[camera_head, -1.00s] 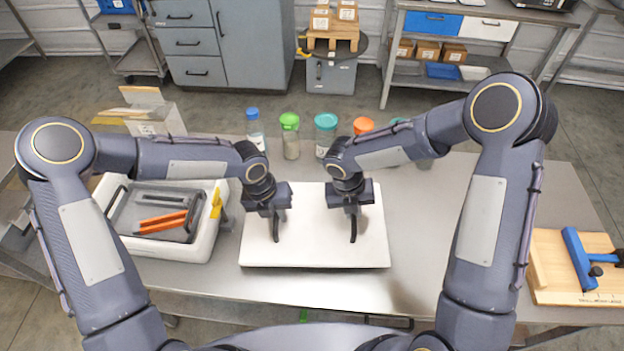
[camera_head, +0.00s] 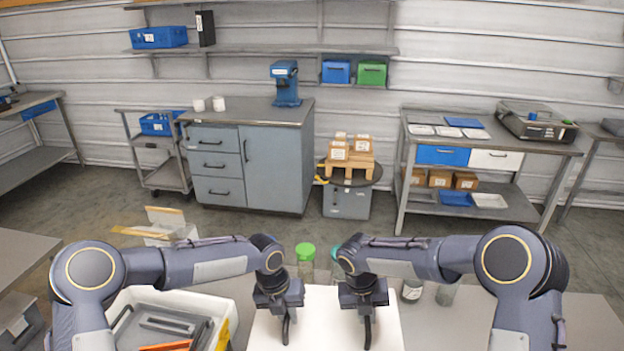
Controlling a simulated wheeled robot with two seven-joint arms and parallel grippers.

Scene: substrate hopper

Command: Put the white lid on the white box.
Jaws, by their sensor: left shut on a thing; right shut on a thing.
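The white lid (camera_head: 326,318) is a flat white slab at the bottom centre of the head view, its near part cut off by the frame. My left gripper (camera_head: 286,325) is shut on it on its left half. My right gripper (camera_head: 367,328) is shut on it on its right half. The fingers point down, and their exact hold is hard to see. The white box (camera_head: 128,298) stands to the left of the lid, open at the top and partly cut off. A grey tray (camera_head: 140,322) and an orange tool (camera_head: 166,346) lie in it.
A yellow piece (camera_head: 222,336) sits at the box's right side. A green-capped jar (camera_head: 305,254) and other jars stand behind the lid, partly hidden by my arms. A grey cabinet (camera_head: 270,165) and a shelf table (camera_head: 490,150) stand beyond, across open floor.

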